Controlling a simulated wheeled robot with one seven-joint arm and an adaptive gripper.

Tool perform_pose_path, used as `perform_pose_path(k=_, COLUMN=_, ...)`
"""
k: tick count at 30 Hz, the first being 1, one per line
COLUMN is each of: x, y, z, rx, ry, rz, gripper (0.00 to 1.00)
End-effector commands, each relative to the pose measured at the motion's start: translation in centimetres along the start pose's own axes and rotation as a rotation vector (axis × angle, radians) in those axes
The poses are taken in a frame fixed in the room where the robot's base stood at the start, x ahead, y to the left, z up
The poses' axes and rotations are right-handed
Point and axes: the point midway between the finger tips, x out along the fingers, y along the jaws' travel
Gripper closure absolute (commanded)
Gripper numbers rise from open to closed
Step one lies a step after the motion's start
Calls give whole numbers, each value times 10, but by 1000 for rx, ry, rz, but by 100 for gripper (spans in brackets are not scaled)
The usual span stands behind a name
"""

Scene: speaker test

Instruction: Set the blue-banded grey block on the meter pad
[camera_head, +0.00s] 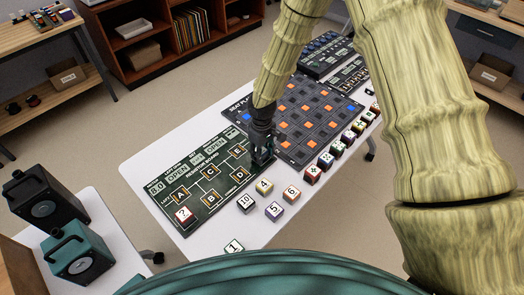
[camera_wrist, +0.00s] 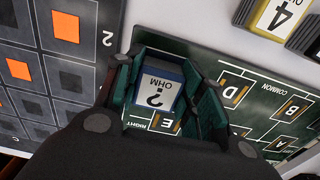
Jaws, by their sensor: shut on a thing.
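My gripper (camera_head: 262,152) is over the upper right part of the dark green resistor board (camera_head: 207,229) in the head view. In the wrist view my gripper (camera_wrist: 165,92) is shut on the grey block (camera_wrist: 158,88), which has blue sides and a white label reading "? OHM". The block is close by the pad marked E (camera_wrist: 166,123); whether it touches the board I cannot tell. Pads D (camera_wrist: 231,91) and B (camera_wrist: 291,106) are beside it. No pad is legibly labelled as the meter pad. In the head view my gripper hides the block.
A red-sided "?" block (camera_head: 184,215) sits on the board's lower left. Loose numbered blocks, such as 4 (camera_head: 263,187) and 5 (camera_head: 274,211), stand right of the board. A beat board (camera_head: 300,112) adjoins it, with a row of blocks (camera_head: 326,160) along its edge.

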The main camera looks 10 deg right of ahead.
Motion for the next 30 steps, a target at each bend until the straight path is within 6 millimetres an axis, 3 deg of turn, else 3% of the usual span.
perform_pose_path(k=13, x=7, y=0, z=0, rx=0, ry=1, rz=0, gripper=86)
perform_pose_path(k=14, x=7, y=0, z=0, rx=0, ry=1, rz=0, gripper=59)
perform_pose_path(k=17, x=6, y=0, z=0, rx=0, ry=1, rz=0, gripper=41)
perform_pose_path(k=30, x=2, y=0, z=0, rx=0, ry=2, rz=0, gripper=40)
